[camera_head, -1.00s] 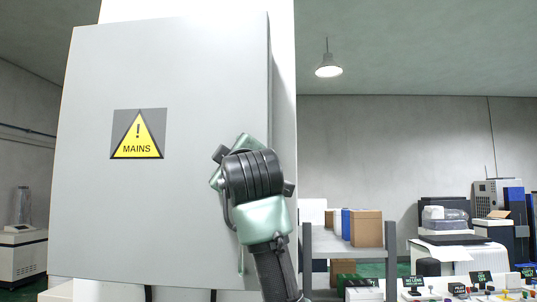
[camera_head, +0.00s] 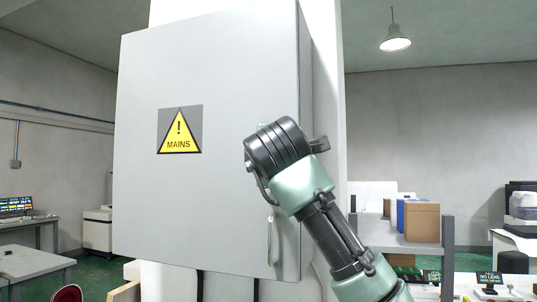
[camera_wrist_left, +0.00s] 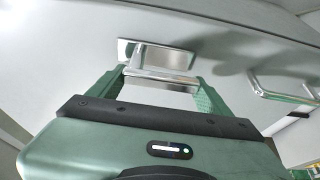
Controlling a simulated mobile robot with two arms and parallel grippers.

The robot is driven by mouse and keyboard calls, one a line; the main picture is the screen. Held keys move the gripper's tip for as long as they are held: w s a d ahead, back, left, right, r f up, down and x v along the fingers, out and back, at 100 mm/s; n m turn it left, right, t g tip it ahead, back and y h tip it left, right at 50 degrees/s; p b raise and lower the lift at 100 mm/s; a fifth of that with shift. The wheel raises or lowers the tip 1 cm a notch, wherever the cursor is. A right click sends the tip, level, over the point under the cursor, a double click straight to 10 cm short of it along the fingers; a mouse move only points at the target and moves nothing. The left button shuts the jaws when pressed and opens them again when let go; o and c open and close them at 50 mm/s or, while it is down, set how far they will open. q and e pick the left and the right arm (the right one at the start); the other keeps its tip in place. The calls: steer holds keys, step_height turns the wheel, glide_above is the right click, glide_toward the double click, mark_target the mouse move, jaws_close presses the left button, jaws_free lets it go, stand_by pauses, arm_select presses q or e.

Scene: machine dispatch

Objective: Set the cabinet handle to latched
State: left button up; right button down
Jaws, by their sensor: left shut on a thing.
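The grey cabinet (camera_head: 215,190) with a yellow MAINS sign (camera_head: 180,132) fills the middle of the head view, its door flat against the body. In the left wrist view the shiny metal cabinet handle (camera_wrist_left: 163,76) lies crosswise between the green fingers of my left gripper (camera_wrist_left: 163,84), which is shut on it. A metal mount (camera_wrist_left: 160,50) shows behind it. In the head view my left wrist and arm cover the handle and fingertips, so its angle is hard to tell there. My right gripper is not in view.
A fixed pull bar (camera_head: 270,241) is on the door just below my wrist; it also shows at the right of the left wrist view (camera_wrist_left: 284,91). A shelf with boxes (camera_head: 421,222) stands at the right. A table (camera_head: 30,263) is at lower left.

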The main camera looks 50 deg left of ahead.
arm_select(q)
steer(key=shift+r, duration=0.15)
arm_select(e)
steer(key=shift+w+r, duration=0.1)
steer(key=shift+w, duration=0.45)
arm_select(q)
steer(key=o, duration=2.1)
steer(key=shift+c, duration=0.2)
steer(key=shift+d+f, duration=0.2)
steer(key=shift+d, duration=0.05)
steer(key=b+v, duration=0.3)
steer(key=v, duration=0.4)
steer(key=shift+s, duration=0.2)
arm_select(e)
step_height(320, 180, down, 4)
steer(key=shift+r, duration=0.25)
